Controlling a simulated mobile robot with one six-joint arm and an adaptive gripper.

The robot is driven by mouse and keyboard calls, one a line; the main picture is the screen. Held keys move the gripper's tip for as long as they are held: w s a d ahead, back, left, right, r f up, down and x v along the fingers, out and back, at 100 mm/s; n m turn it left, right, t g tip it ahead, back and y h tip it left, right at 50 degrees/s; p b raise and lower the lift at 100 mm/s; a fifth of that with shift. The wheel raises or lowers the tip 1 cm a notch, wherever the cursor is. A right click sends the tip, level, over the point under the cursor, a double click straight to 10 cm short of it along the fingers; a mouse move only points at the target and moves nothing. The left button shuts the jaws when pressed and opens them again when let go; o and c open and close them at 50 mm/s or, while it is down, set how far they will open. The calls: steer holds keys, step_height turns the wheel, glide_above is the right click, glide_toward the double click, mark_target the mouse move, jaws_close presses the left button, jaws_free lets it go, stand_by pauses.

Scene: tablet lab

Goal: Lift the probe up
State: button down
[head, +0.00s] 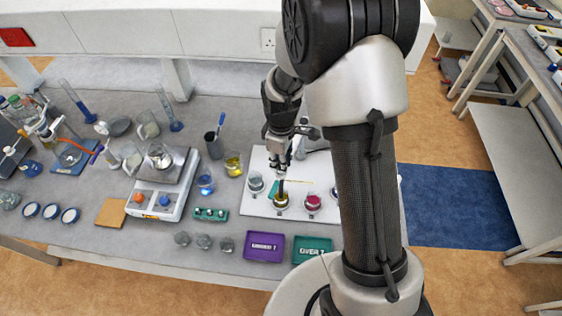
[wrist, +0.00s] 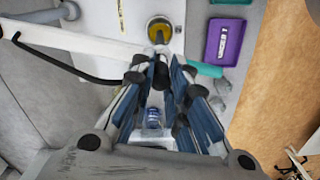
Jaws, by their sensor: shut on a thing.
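The probe (head: 282,188) is a thin dark rod, seen in the head view above the beaker of yellow liquid (head: 281,203). My gripper (head: 279,167) is at its upper part and is shut on it. In the wrist view the blue-grey fingers of my gripper (wrist: 158,72) close around a dark piece, and the yellow beaker (wrist: 159,30) shows just beyond the tips. The probe's lower end is at or in the beaker; I cannot tell how deep.
A clear beaker (head: 256,183) and a pink one (head: 312,203) stand beside the yellow one on a white board (head: 258,208). Purple (head: 264,247) and green (head: 312,247) trays lie in front. A pale bar (wrist: 80,44) with a black cable runs close to my fingers.

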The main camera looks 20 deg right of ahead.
step_height(320, 180, up, 7)
steer(key=p, duration=0.3)
steer(key=shift+w+r, duration=0.1)
steer(key=shift+w, duration=0.15)
steer(key=c, duration=1.7)
jaws_free()
steer(key=shift+s, duration=0.25)
steer(key=shift+o, duration=0.9)
step_height(320, 180, up, 12)
